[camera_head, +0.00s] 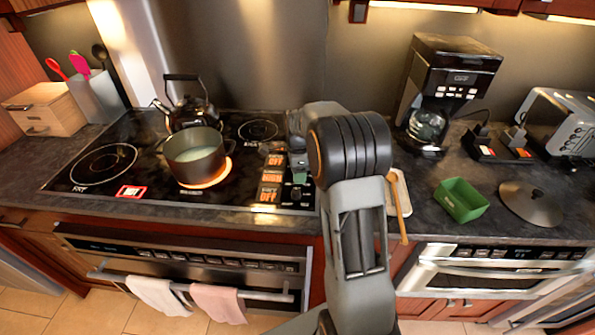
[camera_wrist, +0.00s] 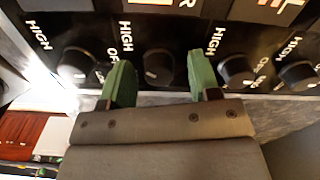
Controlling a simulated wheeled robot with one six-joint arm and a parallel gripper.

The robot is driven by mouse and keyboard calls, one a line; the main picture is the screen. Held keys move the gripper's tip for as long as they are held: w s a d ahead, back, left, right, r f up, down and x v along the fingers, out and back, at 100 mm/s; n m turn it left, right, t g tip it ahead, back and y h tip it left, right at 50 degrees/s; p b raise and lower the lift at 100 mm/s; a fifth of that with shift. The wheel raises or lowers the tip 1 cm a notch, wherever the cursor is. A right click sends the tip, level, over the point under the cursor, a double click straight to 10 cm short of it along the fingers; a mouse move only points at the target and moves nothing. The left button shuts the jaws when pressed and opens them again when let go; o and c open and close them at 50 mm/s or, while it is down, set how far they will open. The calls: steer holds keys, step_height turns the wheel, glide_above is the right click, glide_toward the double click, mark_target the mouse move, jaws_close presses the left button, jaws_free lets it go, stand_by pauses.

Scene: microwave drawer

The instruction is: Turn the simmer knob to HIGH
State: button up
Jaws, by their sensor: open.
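Several black control knobs run in a row along the cooktop's right side in the wrist view. One knob (camera_wrist: 158,66) lies between the two green fingertips of my gripper (camera_wrist: 162,70), which are apart, with a visible gap on each side of it. Its small white mark points toward the lower left. HIGH and OFF are printed around the knobs. A label above this knob is cut off and ends in R, so I cannot confirm the word simmer. In the head view my gripper (camera_head: 298,166) hangs over the right-hand control strip, and my arm hides part of it.
On the black cooktop (camera_head: 75,187), a dark pot (camera_head: 190,160) sits on a glowing burner, with a kettle (camera_head: 192,115) behind it. Orange OFF displays (camera_head: 270,178) are lit. A green container (camera_head: 462,200), lid (camera_head: 530,203) and coffee maker (camera_head: 450,75) stand to the right.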

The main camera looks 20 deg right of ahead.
step_height(320, 180, up, 14)
stand_by(0.7)
steer(key=shift+f, duration=0.15)
stand_by(0.4)
steer(key=s+a+f+n+t, duration=0.2)
steer(key=s+a+n, duration=0.3)
steer(key=s+n, duration=0.5)
steer(key=s+a+f+n+t, duration=0.1)
steer(key=s+a+f+n, duration=0.2)
steer(key=s+a+n, duration=0.3)
steer(key=s+n, duration=0.5)
steer(key=s, duration=0.1)
steer(key=shift+t, duration=0.4)
